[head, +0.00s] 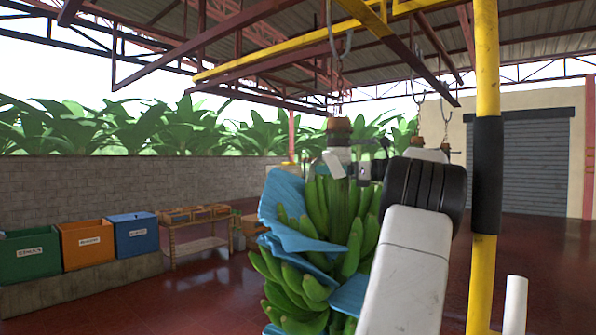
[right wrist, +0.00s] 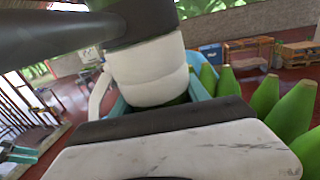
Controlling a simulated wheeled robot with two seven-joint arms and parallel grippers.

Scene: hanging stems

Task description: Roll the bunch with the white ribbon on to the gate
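A green banana bunch (head: 338,215), partly draped in blue sheeting (head: 290,220), hangs upright from a hook and chain. A white ribbon (head: 338,155) wraps its stem below the brown top. It also shows as a wide white band with a loose tail in the right wrist view (right wrist: 148,72), with green bananas (right wrist: 265,97) beside it. My right gripper (head: 366,170) is at the stem, just right of the ribbon. Its fingers are largely hidden, so I cannot tell whether it is closed. My left gripper is out of view. I cannot identify the gate with certainty.
A yellow post (head: 484,270) with a black sleeve stands close on the right. A yellow overhead rail (head: 290,55) crosses above. Green, orange and blue bins (head: 132,236) and a wooden table (head: 195,235) stand left. A roller shutter (head: 530,165) is behind. Red floor between is open.

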